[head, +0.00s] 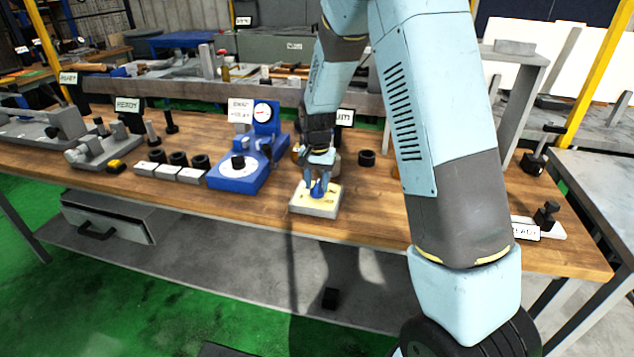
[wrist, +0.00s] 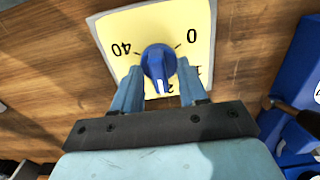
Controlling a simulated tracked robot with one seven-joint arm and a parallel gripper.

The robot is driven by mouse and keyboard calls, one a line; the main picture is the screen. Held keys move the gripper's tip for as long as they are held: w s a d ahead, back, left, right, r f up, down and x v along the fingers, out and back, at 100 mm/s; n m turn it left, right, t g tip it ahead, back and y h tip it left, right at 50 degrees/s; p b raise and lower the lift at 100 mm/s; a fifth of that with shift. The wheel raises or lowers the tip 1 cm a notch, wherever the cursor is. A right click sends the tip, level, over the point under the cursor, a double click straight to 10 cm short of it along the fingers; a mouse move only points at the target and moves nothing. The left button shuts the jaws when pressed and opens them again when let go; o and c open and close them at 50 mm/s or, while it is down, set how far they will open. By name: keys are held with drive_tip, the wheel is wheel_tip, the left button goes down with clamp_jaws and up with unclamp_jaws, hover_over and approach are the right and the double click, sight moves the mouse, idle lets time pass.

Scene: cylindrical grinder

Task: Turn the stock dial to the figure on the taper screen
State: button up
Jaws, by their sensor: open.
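The stock dial is a blue knob (wrist: 158,62) on a pale yellow face (wrist: 111,24) marked 40 at the left and 0 at the right. Other figures below are partly hidden by my fingers. A white mark shows on the knob's lower end, on the side towards my gripper. In the head view the dial's box (head: 314,209) sits at the bench's front edge. My gripper (head: 318,181) is open, its fingers on either side of the knob; I cannot tell if they touch it. A small white display (head: 241,110) stands beside a round gauge; its text is too small to read.
A blue fixture (head: 240,178) with the gauge stands left of the dial. White blocks (head: 168,171) and black rings lie further left. A black ring (head: 366,158) lies right of the dial.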

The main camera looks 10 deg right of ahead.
sight(318, 183)
wheel_tip(318, 183, up, 14)
drive_tip(key=shift+f, duration=0.15)
idle(0.6)
drive_tip(key=s+d+r+n+t, duration=0.1)
drive_tip(key=s+d+r, duration=0.3)
drive_tip(key=s+r, duration=0.25)
drive_tip(key=s+d+r+n+t, duration=0.1)
drive_tip(key=s+d+r+t, duration=0.1)
drive_tip(key=s+d+r, duration=0.35)
drive_tip(key=s+d+r+n+t, duration=0.2)
drive_tip(key=s, duration=1.7)
drive_tip(key=shift+n+t, duration=0.3)
